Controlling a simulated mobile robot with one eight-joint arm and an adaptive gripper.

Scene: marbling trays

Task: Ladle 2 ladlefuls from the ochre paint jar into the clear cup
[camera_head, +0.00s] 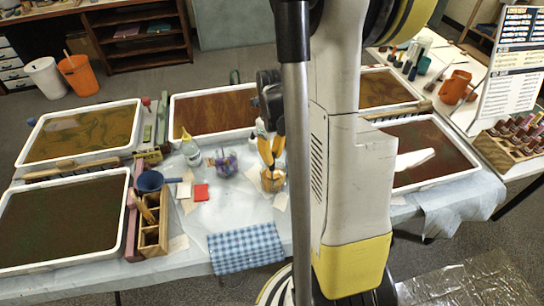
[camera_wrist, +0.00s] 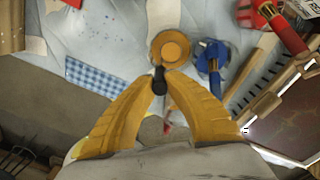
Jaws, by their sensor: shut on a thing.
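My gripper (camera_wrist: 160,84) has its yellow fingers closed on the black end of a ladle handle (camera_wrist: 158,74) in the wrist view. Beyond this handle is the round ochre paint jar (camera_wrist: 170,38), seen from above with an orange disc inside its rim. I cannot tell whether the ladle's bowl is in the paint. In the head view my gripper (camera_head: 271,150) is just above the ochre jar (camera_head: 272,182), beside my arm.
A blue checked cloth (camera_head: 246,248) lies at the table's front edge. Large trays (camera_head: 131,206) flank the work area. My arm hides much of the right side.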

